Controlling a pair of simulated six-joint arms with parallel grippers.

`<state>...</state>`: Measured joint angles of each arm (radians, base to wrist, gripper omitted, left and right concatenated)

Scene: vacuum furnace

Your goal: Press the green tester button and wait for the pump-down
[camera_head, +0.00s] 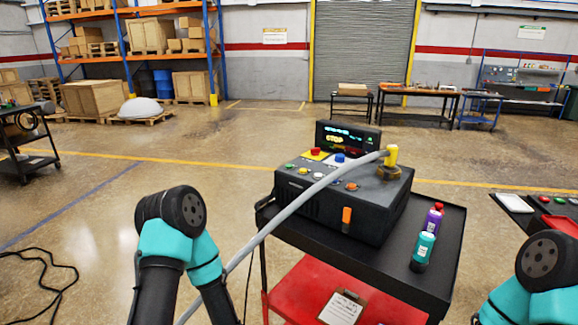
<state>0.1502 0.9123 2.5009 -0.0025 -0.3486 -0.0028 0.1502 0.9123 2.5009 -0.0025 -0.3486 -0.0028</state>
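A dark box-shaped tester (350,205) stands on a black-topped cart. A small green button (290,166) sits at the left end of the row on its top front edge, uncovered, with nothing touching it. A display (348,137) at the back of the tester is lit with coloured text, too small to read surely. A grey hose (300,201) runs from a yellow fitting (391,155) on the tester down to the lower left. Only bent links of my two arms show, at lower left and lower right. Both grippers are out of the frame.
The same row holds yellow, white and orange buttons; a red (315,151) and a blue button (340,156) sit behind. Teal (423,249) and purple (433,219) bottles stand on the cart (447,245), right of the tester. A clipboard (342,308) lies on its red lower shelf.

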